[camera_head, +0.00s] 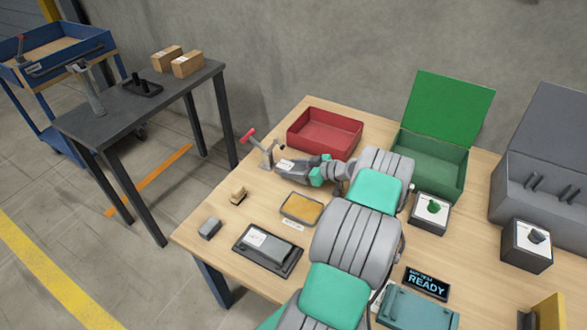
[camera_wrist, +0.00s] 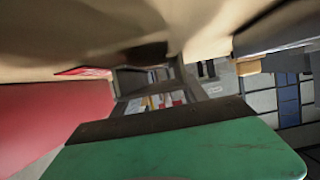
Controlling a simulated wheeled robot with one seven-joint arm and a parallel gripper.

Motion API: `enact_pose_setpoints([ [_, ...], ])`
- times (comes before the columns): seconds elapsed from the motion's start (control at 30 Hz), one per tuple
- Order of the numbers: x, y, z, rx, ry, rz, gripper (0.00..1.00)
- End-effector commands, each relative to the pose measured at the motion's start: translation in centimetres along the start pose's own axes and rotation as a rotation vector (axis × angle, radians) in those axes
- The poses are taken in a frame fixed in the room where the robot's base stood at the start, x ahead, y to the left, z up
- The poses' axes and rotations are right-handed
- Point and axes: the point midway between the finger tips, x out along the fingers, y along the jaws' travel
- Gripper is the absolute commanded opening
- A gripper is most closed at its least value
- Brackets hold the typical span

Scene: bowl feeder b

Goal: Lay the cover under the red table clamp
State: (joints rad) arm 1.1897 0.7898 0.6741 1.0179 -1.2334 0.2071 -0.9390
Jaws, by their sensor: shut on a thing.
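The red table clamp (camera_head: 266,152) stands at the table's back left edge, a grey metal clamp with a red handle. My gripper (camera_head: 300,168) is shut on a small grey piece with a white label, which I take to be the cover (camera_head: 286,165). The cover lies level, low over the table, with its far end beside the clamp. I cannot tell whether it is under the clamp's arm or touches the table. In the wrist view, the dark and green parts of my gripper fill the bottom, and the cover cannot be made out clearly.
A red bin (camera_head: 324,142) stands just behind my gripper; its wall fills the left of the wrist view (camera_wrist: 50,125). A green box (camera_head: 403,160) stands right.

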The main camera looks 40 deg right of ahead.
Motion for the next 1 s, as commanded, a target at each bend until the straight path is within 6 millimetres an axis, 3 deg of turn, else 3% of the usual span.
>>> enact_pose_setpoints([
  [0.37,0.26,0.04,0.61,-0.002,0.001,0.001,0.0],
  [0.4,0.28,0.0,0.68,0.0,0.0,0.0,0.51],
  [0.67,0.28,-0.01,0.7,0.0,0.0,0.0,0.72],
  [1.0,-0.06,0.0,-0.11,0.0,0.0,0.0,0.72],
])
